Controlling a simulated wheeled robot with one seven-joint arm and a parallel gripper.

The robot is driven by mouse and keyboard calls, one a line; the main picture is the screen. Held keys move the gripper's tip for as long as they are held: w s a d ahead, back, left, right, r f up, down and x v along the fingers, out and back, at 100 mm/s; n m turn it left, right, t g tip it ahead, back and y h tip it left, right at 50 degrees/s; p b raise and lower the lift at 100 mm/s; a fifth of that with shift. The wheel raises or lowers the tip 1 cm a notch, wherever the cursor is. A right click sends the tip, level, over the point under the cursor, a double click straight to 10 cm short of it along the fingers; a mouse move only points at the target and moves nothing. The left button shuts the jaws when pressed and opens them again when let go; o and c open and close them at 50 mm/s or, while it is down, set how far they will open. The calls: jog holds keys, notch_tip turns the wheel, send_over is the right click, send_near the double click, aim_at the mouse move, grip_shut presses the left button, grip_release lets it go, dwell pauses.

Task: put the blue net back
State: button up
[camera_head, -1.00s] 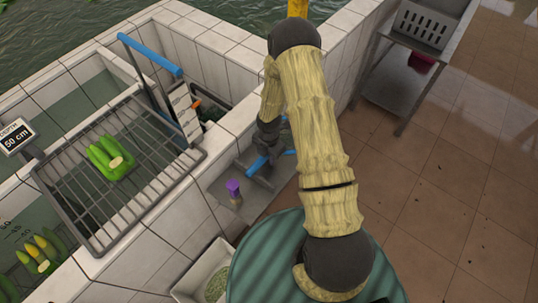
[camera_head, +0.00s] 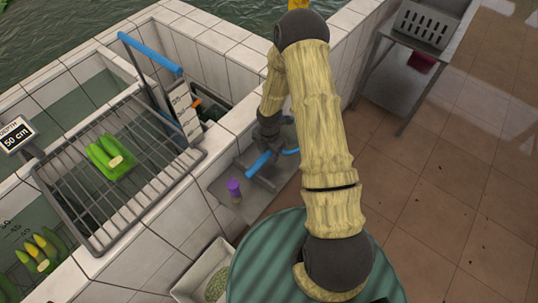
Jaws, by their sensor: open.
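A blue bar (camera_head: 258,164), which looks like the handle of the blue net, is at the grey shelf beside the tiled wall. Its middle is partly covered by my wrist and no netting can be made out. My gripper (camera_head: 266,172) is low over the shelf, right at this bar, with its jaws open. The fingers are small and dark, so I cannot tell whether they touch the bar. Another blue bar (camera_head: 150,53) tops a dark frame standing at the tank opening, beside a white marked strip (camera_head: 184,108).
A purple-topped object (camera_head: 234,187) stands on the shelf left of my gripper. A wire rack (camera_head: 85,207) holding green stems (camera_head: 109,157) spans the tank. A white tub (camera_head: 189,287) is below. A metal table (camera_head: 392,93) with a grey crate (camera_head: 422,27) stands right; the floor between is clear.

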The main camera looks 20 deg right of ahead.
notch_tip(320, 180, up, 10)
jog(key=shift+d+f+b, duration=0.1)
jog(key=shift+b, duration=0.2)
dwell(0.5)
jog(key=shift+s+r+m, duration=0.1)
jog(key=shift+r+m, duration=0.3)
jog(key=shift+r, duration=0.1)
jog(key=s+r+m+t, duration=0.2)
jog(key=s+r+m, duration=1.2)
jog(key=m, duration=1)
notch_tip(320, 180, up, 3)
jog(key=shift+t, duration=0.4)
jog(key=shift+s, duration=0.1)
